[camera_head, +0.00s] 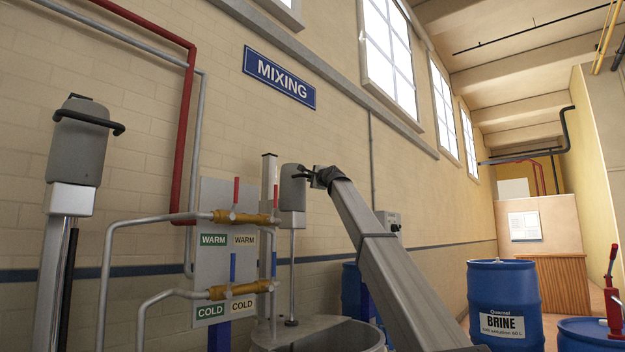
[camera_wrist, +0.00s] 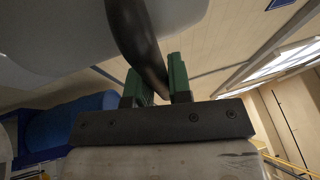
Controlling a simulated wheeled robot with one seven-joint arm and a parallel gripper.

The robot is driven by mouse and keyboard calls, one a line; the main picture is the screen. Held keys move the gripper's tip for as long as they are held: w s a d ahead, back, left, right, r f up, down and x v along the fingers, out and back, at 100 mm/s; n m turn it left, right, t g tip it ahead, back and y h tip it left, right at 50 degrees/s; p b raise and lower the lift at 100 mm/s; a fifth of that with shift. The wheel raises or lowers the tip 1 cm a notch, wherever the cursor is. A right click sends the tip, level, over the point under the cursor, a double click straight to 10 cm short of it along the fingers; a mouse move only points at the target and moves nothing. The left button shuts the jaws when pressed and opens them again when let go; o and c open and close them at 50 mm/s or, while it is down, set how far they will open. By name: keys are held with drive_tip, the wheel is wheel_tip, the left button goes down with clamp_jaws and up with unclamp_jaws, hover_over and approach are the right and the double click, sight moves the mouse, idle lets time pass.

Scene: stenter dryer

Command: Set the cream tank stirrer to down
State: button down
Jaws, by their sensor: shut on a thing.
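A stirrer with a grey motor head (camera_head: 292,194) stands beside a pale post, above an open grey tank (camera_head: 372,338). Its thin shaft runs straight down to a dark impeller (camera_head: 291,322), which shows at the tank's mouth. My gripper (camera_head: 322,178) is at the right side of the motor head, at its black handle (camera_head: 300,175). In the wrist view the green fingers of my gripper (camera_wrist: 160,85) are shut on the curved black handle (camera_wrist: 140,45), close under the pale motor head (camera_wrist: 62,25). I see no label naming this tank. The tank's inside is mostly hidden.
A second grey stirrer head (camera_head: 78,145) with a black handle stands at the left. Valve pipes and a WARM and COLD panel (camera_head: 212,268) are left of the held stirrer. A blue BRINE barrel (camera_head: 505,300) stands at the right. A MIXING sign (camera_head: 279,77) hangs above.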

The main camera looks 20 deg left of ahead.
wheel_tip(320, 180, down, 31)
drive_tip(key=shift+r, duration=0.2)
drive_tip(key=shift+s, duration=0.1)
drive_tip(key=c, duration=1.1)
unclamp_jaws()
drive_tip(key=shift+f, duration=0.15)
drive_tip(key=shift+o, duration=0.2)
drive_tip(key=v, duration=1)
drive_tip(key=shift+s+d, duration=0.2)
drive_tip(key=shift+d, duration=0.05)
